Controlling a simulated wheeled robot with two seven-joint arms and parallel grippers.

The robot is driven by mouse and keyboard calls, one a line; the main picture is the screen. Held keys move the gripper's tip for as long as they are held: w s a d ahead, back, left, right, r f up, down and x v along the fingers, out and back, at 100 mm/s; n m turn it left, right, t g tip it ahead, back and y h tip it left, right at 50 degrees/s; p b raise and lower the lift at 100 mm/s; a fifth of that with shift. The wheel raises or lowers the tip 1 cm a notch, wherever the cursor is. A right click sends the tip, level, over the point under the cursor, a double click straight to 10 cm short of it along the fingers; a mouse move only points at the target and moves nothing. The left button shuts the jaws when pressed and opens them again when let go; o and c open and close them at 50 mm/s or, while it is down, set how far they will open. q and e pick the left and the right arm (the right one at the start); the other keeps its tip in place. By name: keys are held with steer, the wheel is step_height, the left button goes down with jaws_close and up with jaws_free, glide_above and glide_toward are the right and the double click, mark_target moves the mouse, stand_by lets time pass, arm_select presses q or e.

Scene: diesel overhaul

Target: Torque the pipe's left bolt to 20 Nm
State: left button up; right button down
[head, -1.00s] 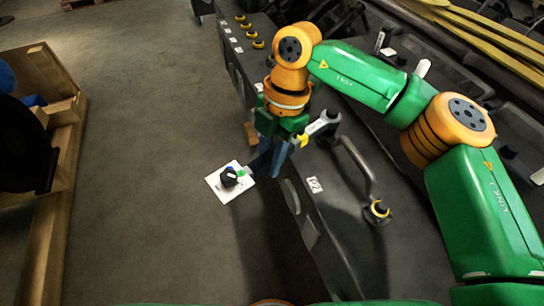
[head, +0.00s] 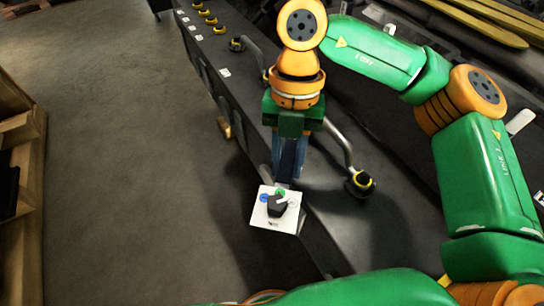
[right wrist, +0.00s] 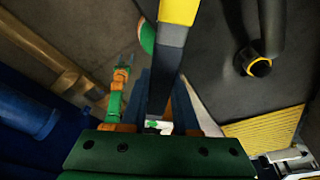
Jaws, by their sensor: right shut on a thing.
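The silver pipe (head: 336,142) lies along the dark engine block, partly hidden behind my right gripper (head: 287,172). My right gripper points down over the block's edge between the ends and is shut on a tool (right wrist: 170,62). In the right wrist view the tool is a grey bar with a yellow part, running up from the fingers. Its working end is hidden in the head view.
Several yellow-ringed fittings (head: 203,13) line the far end of the block. A wooden rack (head: 15,140) stands at the left edge. Grey floor (head: 120,150) between rack and block is clear. Long yellow bars (head: 475,22) lie at the back right.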

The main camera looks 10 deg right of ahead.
steer(key=shift+s+d+f+n+h+b, duration=0.1)
steer(key=shift+s+d+n+h+b, duration=0.1)
steer(key=shift+d+n, duration=0.3)
steer(key=shift+s+d+n+h+b, duration=0.1)
steer(key=shift+s+d+n+b, duration=0.15)
steer(key=shift+d, duration=0.4)
steer(key=shift+d+n, duration=0.25)
steer(key=shift+d, duration=0.05)
steer(key=shift+w+a, duration=0.1)
steer(key=shift+a, duration=0.35)
steer(key=shift+a+p, duration=0.3)
steer(key=shift+w+a, duration=0.1)
steer(key=shift+a, duration=0.1)
steer(key=shift+w+a+m, duration=0.15)
steer(key=shift+a+m, duration=0.2)
steer(key=shift+m, duration=0.25)
steer(key=shift+a, duration=0.1)
